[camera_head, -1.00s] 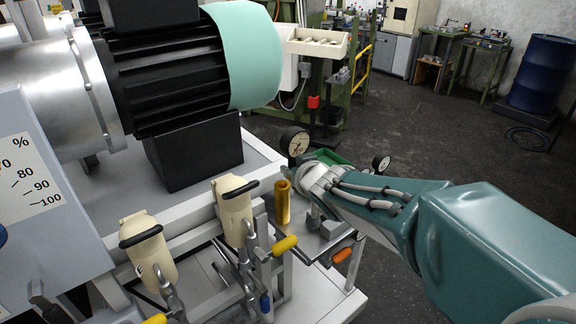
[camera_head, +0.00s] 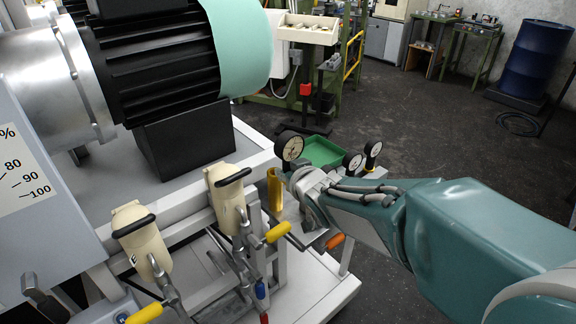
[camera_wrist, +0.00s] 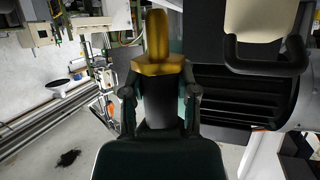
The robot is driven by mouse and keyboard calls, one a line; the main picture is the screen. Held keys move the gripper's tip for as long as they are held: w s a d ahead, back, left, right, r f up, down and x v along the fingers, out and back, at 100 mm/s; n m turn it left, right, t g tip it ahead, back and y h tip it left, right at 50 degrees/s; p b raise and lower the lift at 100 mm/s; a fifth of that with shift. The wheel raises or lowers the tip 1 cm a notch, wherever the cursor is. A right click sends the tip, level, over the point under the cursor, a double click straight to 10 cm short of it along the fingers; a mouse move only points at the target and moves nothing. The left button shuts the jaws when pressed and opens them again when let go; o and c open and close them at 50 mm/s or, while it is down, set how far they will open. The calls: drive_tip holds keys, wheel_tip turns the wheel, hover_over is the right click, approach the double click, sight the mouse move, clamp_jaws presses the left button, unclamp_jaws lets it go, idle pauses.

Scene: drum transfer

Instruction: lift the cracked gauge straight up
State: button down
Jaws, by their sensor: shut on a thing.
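A round gauge (camera_head: 290,147) with a pale dial and dark rim stands up at the end of my gripper in the head view; a crack in it is too small to make out. My gripper (camera_wrist: 160,95) is shut on it. In the wrist view its dark case (camera_wrist: 157,113) sits between the two fingers, with a brass hex fitting (camera_wrist: 157,68) beyond it. In the head view my wrist hides the fingertips and the gauge's lower part. An upright brass tube (camera_head: 275,190) stands just left of my gripper.
Two smaller gauges (camera_head: 352,162) (camera_head: 373,150) and a green tray (camera_head: 322,151) lie behind my wrist. Cream-coloured handled units (camera_head: 228,196) and yellow-handled levers (camera_head: 278,232) stand close on the left. A large black-ribbed motor (camera_head: 165,70) is behind them. Open floor lies to the right.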

drive_tip(key=shift+f, duration=1.35)
